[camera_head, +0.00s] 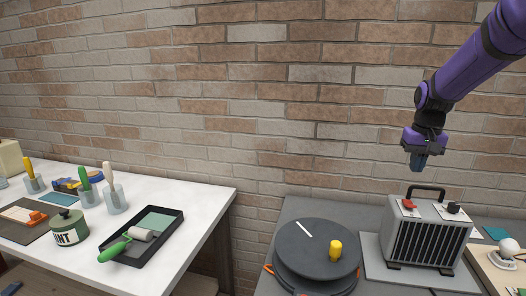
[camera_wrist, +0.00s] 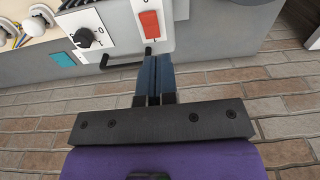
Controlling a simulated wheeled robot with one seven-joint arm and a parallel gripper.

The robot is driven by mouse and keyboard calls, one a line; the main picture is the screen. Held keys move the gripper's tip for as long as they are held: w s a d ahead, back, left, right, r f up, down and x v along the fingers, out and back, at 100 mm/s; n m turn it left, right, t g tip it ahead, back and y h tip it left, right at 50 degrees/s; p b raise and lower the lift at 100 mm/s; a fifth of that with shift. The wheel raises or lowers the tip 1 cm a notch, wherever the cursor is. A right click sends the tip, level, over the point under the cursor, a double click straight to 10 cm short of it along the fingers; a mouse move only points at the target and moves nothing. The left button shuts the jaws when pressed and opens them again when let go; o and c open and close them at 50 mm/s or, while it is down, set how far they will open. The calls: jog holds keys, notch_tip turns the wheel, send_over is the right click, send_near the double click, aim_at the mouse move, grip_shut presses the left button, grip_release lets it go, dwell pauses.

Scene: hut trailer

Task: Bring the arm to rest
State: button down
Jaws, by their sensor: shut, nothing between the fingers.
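My purple arm reaches in from the upper right in the head view. My gripper (camera_head: 418,163) points down and hangs in the air above the grey heater (camera_head: 428,232), apart from its black handle. In the wrist view my gripper (camera_wrist: 155,62) shows its two blue fingers side by side, shut and empty. The heater's top with a red switch and a black knob (camera_wrist: 83,38) shows beyond the fingertips there.
A white table (camera_head: 190,203) at left carries a paint tray (camera_head: 145,238) and tin (camera_head: 68,230). A brick wall stands behind.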

jog(key=s+a+r+t, duration=0.1)
jog(key=s+a+r, duration=0.2)
jog(key=s, duration=0.2)
jog(key=s+a+r+n+t, duration=0.1)
jog(key=s+a+r, duration=0.2)
jog(key=s, duration=0.3)
jog(key=s+a+r+t, duration=0.1)
jog(key=s+a+r, duration=0.2)
jog(key=s, duration=0.2)
jog(key=s+a+n, duration=0.1)
jog(key=s, duration=0.6)
jog(key=s+a+f+t, duration=0.1)
jog(key=s+a, duration=0.1)
jog(key=s, duration=0.5)
jog(key=shift+s+a+f+n+t, duration=0.2)
jog(key=shift+s+a+n+t, duration=0.1)
jog(key=shift+s+n, duration=0.1)
